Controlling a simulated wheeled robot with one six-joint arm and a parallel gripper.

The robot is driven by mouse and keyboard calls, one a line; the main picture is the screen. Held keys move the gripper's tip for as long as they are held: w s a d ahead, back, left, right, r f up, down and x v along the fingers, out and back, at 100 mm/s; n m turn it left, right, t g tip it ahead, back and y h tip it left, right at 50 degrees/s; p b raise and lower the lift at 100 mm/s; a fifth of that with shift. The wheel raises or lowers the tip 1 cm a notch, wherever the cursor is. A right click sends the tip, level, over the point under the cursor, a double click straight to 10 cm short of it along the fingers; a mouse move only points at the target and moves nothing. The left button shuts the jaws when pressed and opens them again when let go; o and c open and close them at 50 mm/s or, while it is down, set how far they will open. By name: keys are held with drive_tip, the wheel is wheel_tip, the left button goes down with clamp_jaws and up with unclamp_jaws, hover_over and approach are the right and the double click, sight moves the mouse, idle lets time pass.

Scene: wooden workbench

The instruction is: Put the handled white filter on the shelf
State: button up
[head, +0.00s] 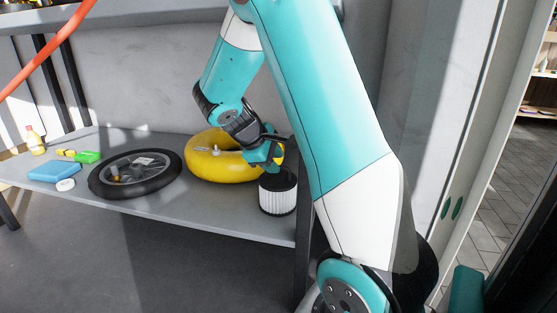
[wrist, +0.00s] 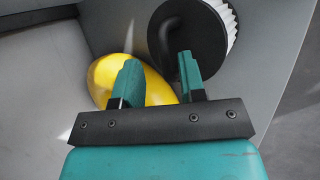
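The white filter (head: 277,198) has pleated white sides and a black top. It stands upright on the grey shelf (head: 215,212), close to its right front corner. In the wrist view the filter (wrist: 228,17) is at the upper right, with its round black lid and a dark curved handle (wrist: 168,36) facing me. My gripper (head: 270,160) is just above and behind the filter in the head view. In the wrist view its two teal fingers (wrist: 160,75) are spread apart with nothing held between them. The right finger overlaps the lid; I cannot tell whether it touches.
A yellow ring (head: 215,168) lies behind and left of the filter, close to my gripper. A black wheel (head: 135,176), a blue block (head: 54,171), a green block (head: 87,157) and a yellow bottle (head: 35,142) lie further left. Another shelf (head: 120,17) runs overhead.

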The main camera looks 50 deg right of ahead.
drive_tip(key=p+v, duration=0.4)
drive_tip(key=v, duration=0.4)
drive_tip(key=s+a+r+n+t+y, duration=0.1)
drive_tip(key=a+y, duration=0.2)
drive_tip(key=a, duration=0.5)
drive_tip(key=s+a+r+t+y, duration=0.1)
drive_tip(key=a+t+y, duration=0.1)
drive_tip(key=a, duration=0.7)
drive_tip(key=s+a+r+n+y, duration=0.1)
drive_tip(key=s+a+r+y, duration=0.1)
drive_tip(key=s+a, duration=0.5)
drive_tip(key=s+a+r+n+g+y, duration=0.1)
drive_tip(key=s+a+y, duration=0.3)
drive_tip(key=s+a, duration=0.4)
drive_tip(key=shift+s+a+r+n+g, duration=0.15)
drive_tip(key=shift+a+r+n+g, duration=0.25)
drive_tip(key=shift+a, duration=0.5)
drive_tip(key=shift+r, duration=0.15)
wheel_tip(320, 180, up, 52)
drive_tip(key=p, duration=5.2)
